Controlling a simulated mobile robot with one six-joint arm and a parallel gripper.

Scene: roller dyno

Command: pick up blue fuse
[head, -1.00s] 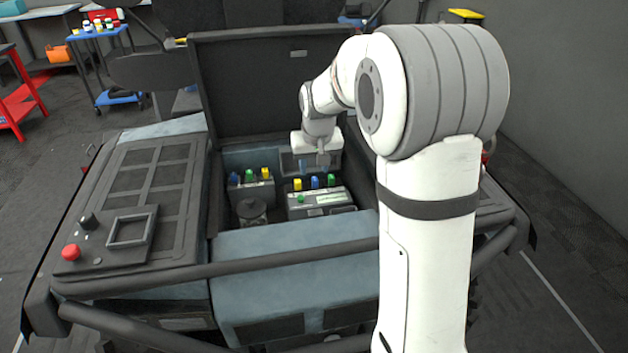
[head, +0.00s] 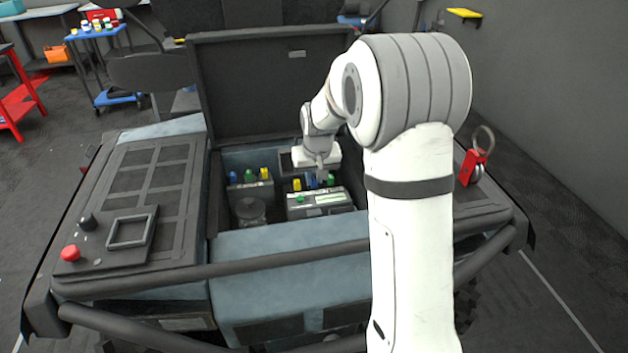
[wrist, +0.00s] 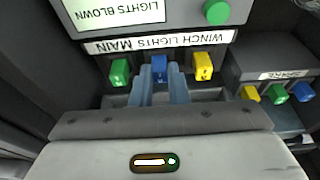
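A blue fuse (wrist: 160,68) stands in the middle of the main fuse box, between a green fuse (wrist: 119,72) and a yellow fuse (wrist: 203,66). In the head view this blue fuse (head: 311,182) is partly hidden by my gripper (head: 321,174). In the wrist view my gripper (wrist: 164,84) is open, its two fingers apart, with the tips at the blue fuse, one to each side. I cannot tell whether they touch it. Another blue fuse (wrist: 302,91) stands in the spare box; it also shows in the head view (head: 233,178).
The main box (head: 320,205) has a green button (wrist: 216,12) and a lit display (wrist: 122,12). The spare box (wrist: 270,64) also holds yellow and green fuses. Both sit in a walled bay with a raised lid (head: 270,85). A round dark part (head: 250,210) stands front left.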

